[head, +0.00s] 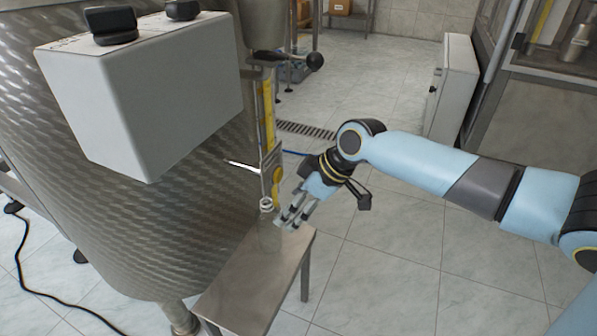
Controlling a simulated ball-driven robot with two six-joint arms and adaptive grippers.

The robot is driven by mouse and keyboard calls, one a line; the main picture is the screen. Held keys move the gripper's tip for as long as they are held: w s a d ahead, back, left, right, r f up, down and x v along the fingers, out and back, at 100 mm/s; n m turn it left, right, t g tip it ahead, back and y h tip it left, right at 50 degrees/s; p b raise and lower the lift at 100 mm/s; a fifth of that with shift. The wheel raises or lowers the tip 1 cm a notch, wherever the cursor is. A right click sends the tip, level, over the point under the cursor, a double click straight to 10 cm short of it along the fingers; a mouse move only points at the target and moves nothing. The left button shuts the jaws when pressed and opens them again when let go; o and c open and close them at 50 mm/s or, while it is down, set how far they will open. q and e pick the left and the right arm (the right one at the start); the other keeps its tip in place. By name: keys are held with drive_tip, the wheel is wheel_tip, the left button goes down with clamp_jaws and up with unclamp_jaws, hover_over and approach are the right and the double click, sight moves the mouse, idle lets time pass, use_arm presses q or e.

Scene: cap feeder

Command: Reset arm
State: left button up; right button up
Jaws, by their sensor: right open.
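My right gripper (291,218) is open, its fingers pointing down and left. It is just right of a clear bottle (268,236) that stands upright at the far end of a small metal table (247,285). The fingers appear close to the bottle's neck; I cannot tell whether they touch it. My right arm reaches in from the right edge. My left gripper does not show.
A large patterned steel tank (150,225) with a grey box (150,100) on it fills the left. A yellow-marked vertical gauge (268,120) stands behind the bottle. A grey cabinet (453,88) is at the back right. Tiled floor (400,260) is clear below my right arm.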

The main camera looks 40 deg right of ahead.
drive_tip(key=shift+s+d+r, duration=0.2)
drive_tip(key=shift+s+r, duration=0.2)
drive_tip(key=shift+r, duration=0.2)
